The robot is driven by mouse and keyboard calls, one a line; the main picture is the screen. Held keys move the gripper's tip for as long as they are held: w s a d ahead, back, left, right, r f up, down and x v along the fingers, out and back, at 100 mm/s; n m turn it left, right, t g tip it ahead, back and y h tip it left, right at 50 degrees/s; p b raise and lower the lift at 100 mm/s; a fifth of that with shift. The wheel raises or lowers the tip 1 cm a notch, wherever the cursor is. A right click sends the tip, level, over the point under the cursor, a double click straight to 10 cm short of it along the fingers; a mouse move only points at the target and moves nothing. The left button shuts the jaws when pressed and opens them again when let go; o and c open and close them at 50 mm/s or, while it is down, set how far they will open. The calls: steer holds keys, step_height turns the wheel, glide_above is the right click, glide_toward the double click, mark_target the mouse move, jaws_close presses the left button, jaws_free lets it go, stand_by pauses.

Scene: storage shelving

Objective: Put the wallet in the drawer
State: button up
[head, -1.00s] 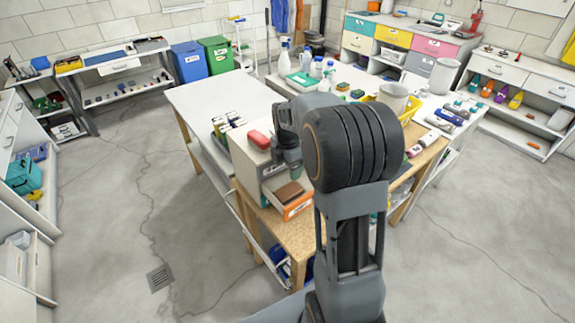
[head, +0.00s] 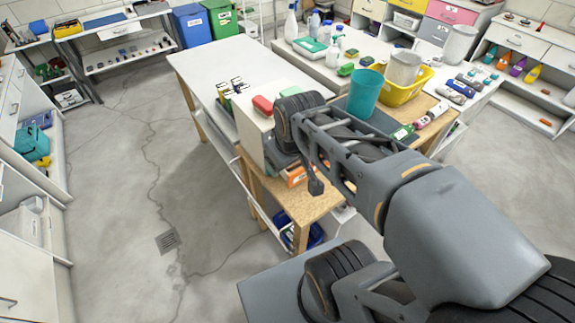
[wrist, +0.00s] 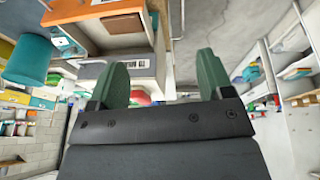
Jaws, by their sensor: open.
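The wooden-sided cabinet with drawers (head: 251,135) stands on the table. Part of an orange drawer front (head: 295,177) shows below my arm in the head view. In the wrist view the orange front (wrist: 90,10) is at the top, beside a pale drawer interior. I cannot make out the wallet for sure in either current view; my arm covers the drawer in the head view. My gripper (wrist: 162,80) has its two green fingers wide apart with nothing between them, and the drawer lies beyond the fingertips in the wrist view. The head view hides the fingers.
A red case (head: 263,105) lies on the cabinet top. A teal cup (head: 365,93) and a yellow basket (head: 405,90) with a grey container stand behind my arm. Bottles (head: 291,22) stand farther back.

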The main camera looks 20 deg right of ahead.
steer(key=shift+s+a+f+m+t, duration=0.1)
steer(key=shift+s+a+m+t, duration=0.1)
steer(key=shift+s+m, duration=0.4)
steer(key=shift+s+a+f+m+t, duration=0.1)
steer(key=shift+s+a+m, duration=0.1)
steer(key=shift+s+m, duration=0.35)
steer(key=shift+w, duration=0.15)
